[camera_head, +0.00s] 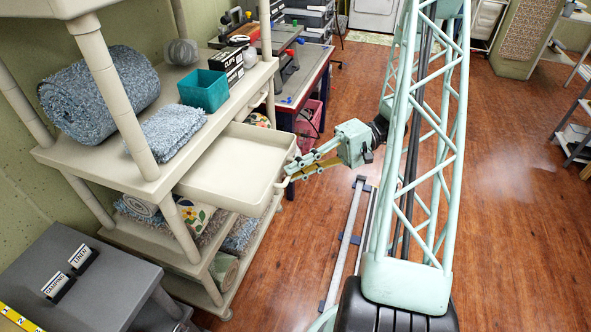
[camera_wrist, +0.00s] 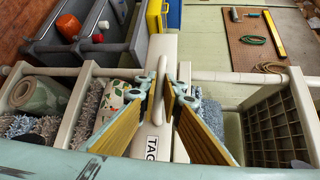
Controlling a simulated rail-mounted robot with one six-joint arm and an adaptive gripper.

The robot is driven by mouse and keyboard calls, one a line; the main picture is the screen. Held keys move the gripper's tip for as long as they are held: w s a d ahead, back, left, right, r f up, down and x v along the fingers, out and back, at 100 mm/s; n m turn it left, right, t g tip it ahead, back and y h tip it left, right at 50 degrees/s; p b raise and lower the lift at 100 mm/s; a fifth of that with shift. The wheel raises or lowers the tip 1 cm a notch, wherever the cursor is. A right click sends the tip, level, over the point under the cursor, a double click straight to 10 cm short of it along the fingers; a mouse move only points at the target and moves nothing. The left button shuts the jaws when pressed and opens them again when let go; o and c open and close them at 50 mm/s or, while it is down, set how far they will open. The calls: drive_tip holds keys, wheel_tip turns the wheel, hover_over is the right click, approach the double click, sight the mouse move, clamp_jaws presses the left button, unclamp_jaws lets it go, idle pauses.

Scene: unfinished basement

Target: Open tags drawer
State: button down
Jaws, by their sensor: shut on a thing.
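The tags drawer (camera_head: 238,158) is a beige, shallow drawer standing well out from the beige shelf unit in the head view. The visible part of its inside looks empty. In the wrist view its front (camera_wrist: 165,48) carries an upright bar handle (camera_wrist: 159,88) and a partly hidden label reading "TAG". My gripper (camera_head: 286,175) is at the drawer's front, with its yellow-padded fingers shut on the handle. In the wrist view the fingers (camera_wrist: 160,84) stand on either side of the handle and hide part of the label.
The shelf unit (camera_head: 90,158) holds a rolled blue rug (camera_head: 100,92), a folded blue rug (camera_head: 168,130) and a teal bin (camera_head: 204,90). A grey cabinet (camera_head: 85,285) stands at lower left. A workbench (camera_head: 300,80) is behind. Open wood floor (camera_head: 510,220) lies to the right.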

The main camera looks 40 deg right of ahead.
drive_tip(key=c, duration=3)
unclamp_jaws()
drive_tip(key=shift+d, duration=0.1)
drive_tip(key=shift+v, duration=5.9)
drive_tip(key=shift+w+r, duration=0.1)
drive_tip(key=shift+r, duration=0.05)
